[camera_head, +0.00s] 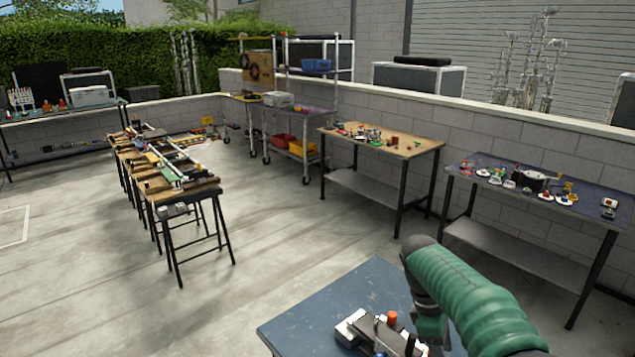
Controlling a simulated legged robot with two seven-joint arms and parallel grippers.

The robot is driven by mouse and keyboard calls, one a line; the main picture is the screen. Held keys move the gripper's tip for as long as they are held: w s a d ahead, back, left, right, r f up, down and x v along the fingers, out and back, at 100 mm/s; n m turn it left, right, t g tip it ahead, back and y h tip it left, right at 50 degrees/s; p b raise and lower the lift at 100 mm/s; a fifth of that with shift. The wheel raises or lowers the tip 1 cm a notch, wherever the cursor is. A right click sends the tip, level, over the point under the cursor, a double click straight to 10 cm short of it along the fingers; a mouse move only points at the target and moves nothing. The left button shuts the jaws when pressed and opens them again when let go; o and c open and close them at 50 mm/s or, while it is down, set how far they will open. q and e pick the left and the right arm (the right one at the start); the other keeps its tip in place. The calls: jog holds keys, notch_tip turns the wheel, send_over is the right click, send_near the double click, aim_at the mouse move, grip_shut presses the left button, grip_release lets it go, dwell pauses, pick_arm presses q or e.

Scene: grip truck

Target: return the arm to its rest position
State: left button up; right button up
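My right arm, in a green sleeve, comes in from the lower right corner in the head view. It bends at a dark joint, and its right gripper (430,328) points down over the near blue table (325,308). The fingertips are small and partly hidden among objects, so I cannot tell whether it is open or shut, or holds anything. A white and grey device (352,328) with an orange-topped part (391,318) is on the table, just left of the gripper. My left arm and gripper are not in view.
A wooden-topped table (385,140) and a dark table (470,166) with small items stand along the wall. Sawhorse benches (215,195) with tools stand at left. A wheeled shelf cart (305,118) stands behind. The concrete floor (290,235) between them is clear.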

jog(key=s+a+f+m+t+y, duration=0.1)
jog(key=s+a+f+m+t, duration=0.1)
jog(key=s+f+m, duration=0.3)
jog(key=s+a+f+m+t+y, duration=0.2)
jog(key=s+a+f+m, duration=0.2)
jog(key=s, duration=0.9)
jog(key=f+m, duration=0.1)
jog(key=m, duration=0.2)
jog(key=shift+s+a+f+y, duration=0.2)
jog(key=shift+a+f+y, duration=0.1)
jog(key=shift+f, duration=0.05)
